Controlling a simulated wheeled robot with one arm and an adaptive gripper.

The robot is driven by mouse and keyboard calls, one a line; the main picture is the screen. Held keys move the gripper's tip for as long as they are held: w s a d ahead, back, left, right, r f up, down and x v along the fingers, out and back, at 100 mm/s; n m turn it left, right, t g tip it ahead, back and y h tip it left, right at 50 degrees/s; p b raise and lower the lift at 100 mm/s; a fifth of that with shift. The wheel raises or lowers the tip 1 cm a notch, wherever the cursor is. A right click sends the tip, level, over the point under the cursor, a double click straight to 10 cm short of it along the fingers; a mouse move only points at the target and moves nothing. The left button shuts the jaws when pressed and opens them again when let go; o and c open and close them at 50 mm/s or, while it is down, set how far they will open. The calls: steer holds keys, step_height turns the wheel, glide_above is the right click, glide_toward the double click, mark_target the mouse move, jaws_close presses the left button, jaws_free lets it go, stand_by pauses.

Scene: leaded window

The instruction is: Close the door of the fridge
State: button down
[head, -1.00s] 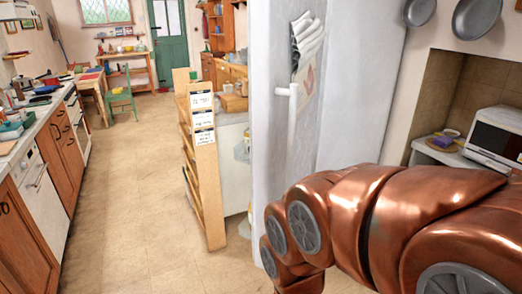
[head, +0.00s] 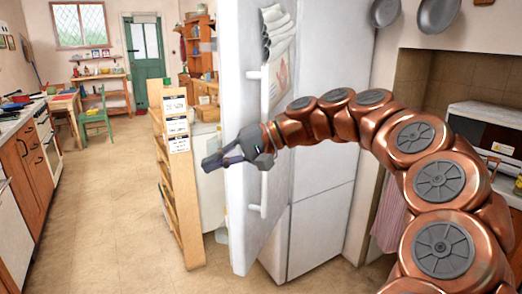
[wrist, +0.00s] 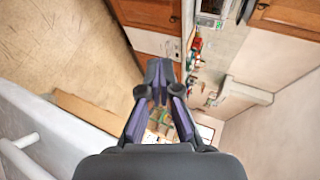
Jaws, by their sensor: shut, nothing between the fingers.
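The fridge (head: 325,225) is tall and white. Its door (head: 243,225) stands open and is seen at a steep angle, with a long white handle (head: 264,190) and papers on its face. My gripper (head: 208,162) is shut and empty. In the head view it overlaps the door's left edge beyond the handle; I cannot tell whether it touches the door. In the wrist view my gripper's fingertips (wrist: 160,75) are together, and the door (wrist: 65,140) with its handle (wrist: 22,155) lies at lower left. The inside of the fridge is hidden.
A wooden rack (head: 180,190) with paper notes stands just left of the door. Clear tiled floor (head: 100,220) lies further left, beside a counter (head: 30,150). A microwave (head: 485,130) is at the right, with pans hanging above.

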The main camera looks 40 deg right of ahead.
steer(key=s+d+f+m+t+h+b, duration=0.15)
steer(key=d+m+t+b, duration=0.4)
steer(key=d, duration=2.15)
steer(key=w+a+t+p, duration=0.2)
steer(key=w+a, duration=0.5)
steer(key=w, duration=0.5)
steer(key=shift+w+m+t, duration=0.15)
steer(key=shift+m+t, duration=0.3)
steer(key=shift+h, duration=0.25)
